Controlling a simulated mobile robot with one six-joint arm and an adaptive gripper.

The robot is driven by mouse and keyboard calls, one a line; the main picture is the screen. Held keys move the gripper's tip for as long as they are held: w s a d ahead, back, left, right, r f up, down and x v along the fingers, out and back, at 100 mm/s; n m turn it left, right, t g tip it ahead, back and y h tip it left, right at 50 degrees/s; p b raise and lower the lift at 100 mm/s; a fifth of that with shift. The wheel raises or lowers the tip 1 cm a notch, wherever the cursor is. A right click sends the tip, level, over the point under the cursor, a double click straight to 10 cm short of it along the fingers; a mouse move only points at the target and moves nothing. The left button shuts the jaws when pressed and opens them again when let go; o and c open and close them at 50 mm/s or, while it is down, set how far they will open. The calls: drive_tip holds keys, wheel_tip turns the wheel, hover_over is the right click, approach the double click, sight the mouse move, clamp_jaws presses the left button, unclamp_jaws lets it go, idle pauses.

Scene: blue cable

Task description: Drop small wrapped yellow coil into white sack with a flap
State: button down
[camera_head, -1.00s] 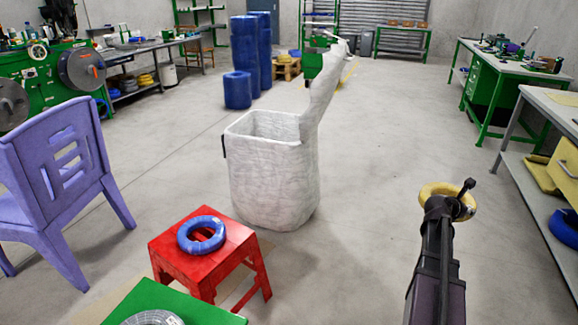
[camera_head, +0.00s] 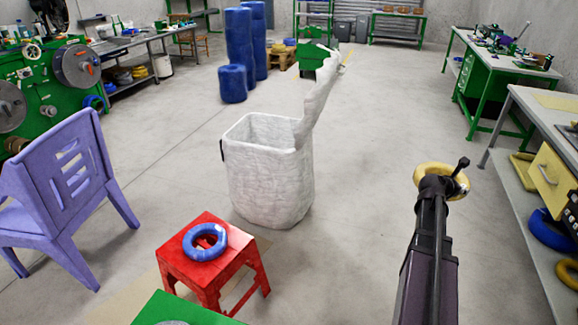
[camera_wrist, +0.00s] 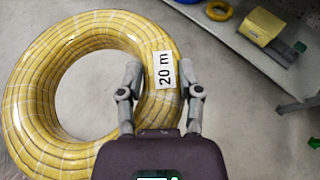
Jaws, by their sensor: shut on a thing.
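The small wrapped yellow coil (camera_wrist: 40,95) fills the left of the wrist view, with a white "20 m" label on its near side. My gripper (camera_wrist: 163,85) is shut on the coil's ring, one finger inside the hole and one outside. In the head view the coil (camera_head: 438,175) shows at the end of my arm at right, held above the floor. The white sack (camera_head: 268,180) stands on the floor at the centre, open at the top. Its flap (camera_head: 316,95) sticks up from the right rim. The coil is to the right of the sack, apart from it.
A red stool (camera_head: 185,268) with a blue coil (camera_head: 205,241) stands in front of the sack. A purple chair (camera_head: 65,195) is at left. A workbench (camera_head: 540,130) runs along the right. Bare floor lies between my arm and the sack.

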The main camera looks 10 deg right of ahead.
wheel_tip(320, 180, up, 36)
drive_tip(key=p, duration=3.4)
drive_tip(key=shift+f, duration=0.25)
drive_tip(key=shift+d, duration=0.15)
